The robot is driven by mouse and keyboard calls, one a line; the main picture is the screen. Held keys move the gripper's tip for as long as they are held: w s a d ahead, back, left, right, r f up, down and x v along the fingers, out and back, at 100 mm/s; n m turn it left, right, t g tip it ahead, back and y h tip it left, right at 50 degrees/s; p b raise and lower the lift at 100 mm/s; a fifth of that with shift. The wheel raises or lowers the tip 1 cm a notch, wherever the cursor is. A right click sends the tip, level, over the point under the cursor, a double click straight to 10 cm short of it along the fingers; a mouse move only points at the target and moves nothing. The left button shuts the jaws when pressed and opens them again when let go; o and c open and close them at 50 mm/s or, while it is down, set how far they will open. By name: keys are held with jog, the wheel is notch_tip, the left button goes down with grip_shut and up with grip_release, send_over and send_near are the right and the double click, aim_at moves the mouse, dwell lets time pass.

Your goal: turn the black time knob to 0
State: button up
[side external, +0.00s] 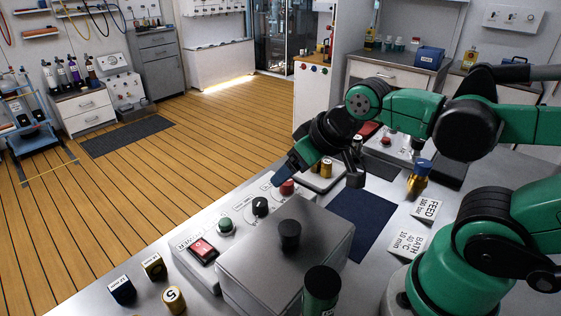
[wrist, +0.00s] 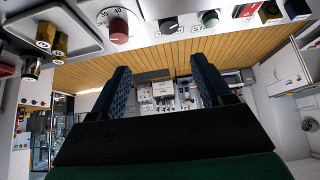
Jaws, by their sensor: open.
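The black time knob (side external: 260,206) is on the light grey control panel (side external: 240,213), between a red knob (side external: 287,187) and a green button (side external: 225,226). The black knob also shows at the top of the wrist view (wrist: 168,25); its pointer setting is too small to read. My gripper (side external: 285,172) has dark blue fingers and is above the panel near the red knob, apart from the black knob. In the wrist view my gripper (wrist: 162,82) is open, with nothing between its fingers.
A grey box (side external: 318,232) with a black top knob stands right beside the panel. A dark green bottle (side external: 321,288) stands at the front. White cards (side external: 407,246) stand on the right.

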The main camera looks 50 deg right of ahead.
jog(key=w+m, duration=0.1)
jog(key=m, duration=0.1)
jog(key=m+g, duration=0.6)
jog(key=m, duration=0.6)
send_over(261, 201)
jog(key=s, duration=0.1)
notch_tip(261, 201, down, 3)
jog(key=shift+r, duration=0.1)
jog(key=shift+w+f+m, duration=0.35)
jog(key=shift+f+m, duration=0.25)
jog(key=shift+m, duration=0.4)
jog(key=shift+w+f+g, duration=0.1)
jog(key=shift+f+g, duration=0.2)
jog(key=shift+f, duration=2.6)
grip_shut()
